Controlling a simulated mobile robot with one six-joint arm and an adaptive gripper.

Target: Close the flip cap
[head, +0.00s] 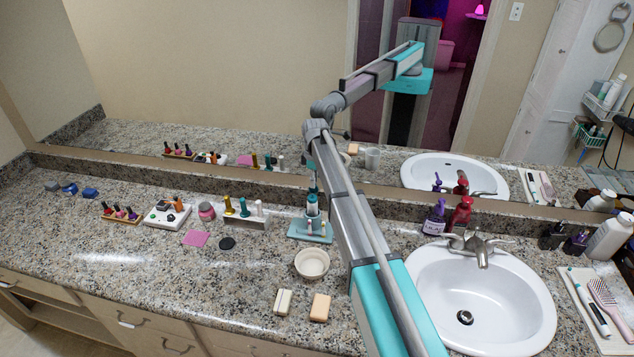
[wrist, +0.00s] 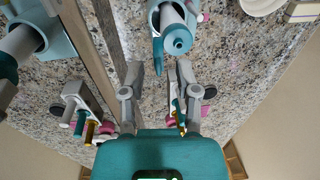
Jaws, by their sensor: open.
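A bottle with a teal cap (head: 312,203) stands in a teal stand (head: 297,231) near the mirror, partly behind my arm. In the wrist view the bottle's cap (wrist: 179,41) shows from above, with a small nozzle at its middle. A narrow teal piece (wrist: 157,56) sticks out beside it toward my fingers; it looks like the raised lid, but I cannot be sure. My gripper (wrist: 158,72) is open and empty, its two fingers spread either side of that piece, with no clear contact. In the head view my arm mostly hides the gripper.
The mirror runs along the back and repeats the objects. A bowl (head: 312,262) and two soaps (head: 283,302) lie in front of the stand. A sink (head: 415,275), a purple bottle (head: 435,218) and a red bottle (head: 460,214) are at right. Nail polish racks (head: 255,222) stand at left.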

